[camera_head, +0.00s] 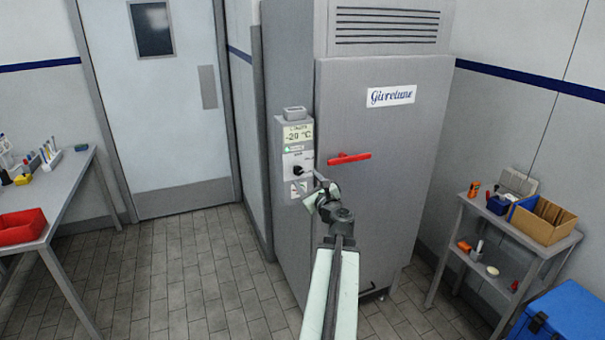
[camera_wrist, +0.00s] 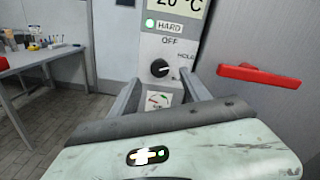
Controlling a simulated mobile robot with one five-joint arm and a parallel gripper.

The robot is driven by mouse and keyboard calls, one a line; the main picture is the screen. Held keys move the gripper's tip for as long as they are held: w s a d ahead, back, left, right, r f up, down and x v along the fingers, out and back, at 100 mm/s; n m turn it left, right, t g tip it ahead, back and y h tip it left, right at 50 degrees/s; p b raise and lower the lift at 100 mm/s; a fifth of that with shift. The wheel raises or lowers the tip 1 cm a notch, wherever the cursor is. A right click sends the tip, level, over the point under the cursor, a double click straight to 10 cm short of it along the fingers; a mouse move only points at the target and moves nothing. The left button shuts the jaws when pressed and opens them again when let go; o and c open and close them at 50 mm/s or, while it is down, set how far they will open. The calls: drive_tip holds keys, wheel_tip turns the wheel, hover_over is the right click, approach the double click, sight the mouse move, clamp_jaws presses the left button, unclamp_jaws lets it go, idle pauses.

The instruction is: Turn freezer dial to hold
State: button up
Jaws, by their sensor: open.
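The freezer (camera_head: 385,130) is a tall grey cabinet with a control panel on its left side. The black dial (camera_wrist: 160,68) sits on the white panel, with "OFF" above it and "HOLD" to its upper right; its pale mark seems to lie toward the right. The dial also shows small in the head view (camera_head: 297,170). My gripper (camera_head: 312,180) is in front of the panel. In the wrist view my gripper (camera_wrist: 160,88) is open, its two fingers on either side below the dial. It holds nothing. I cannot tell whether a finger touches the panel.
A red door handle (camera_head: 349,159) sticks out right of the panel. The display (camera_head: 298,134) reads -20 °C, with a "HARD" light (camera_wrist: 150,23) below it. A table (camera_head: 65,195) stands left, a shelf (camera_head: 520,240) right. Tiled floor between is clear.

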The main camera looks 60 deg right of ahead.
sight(299, 171)
drive_tip(key=x, duration=0.6)
drive_tip(key=shift+d, duration=0.1)
drive_tip(key=shift+c, duration=0.3)
clamp_jaws()
drive_tip(key=shift+n, duration=0.8)
drive_tip(key=shift+o, duration=0.3)
unclamp_jaws()
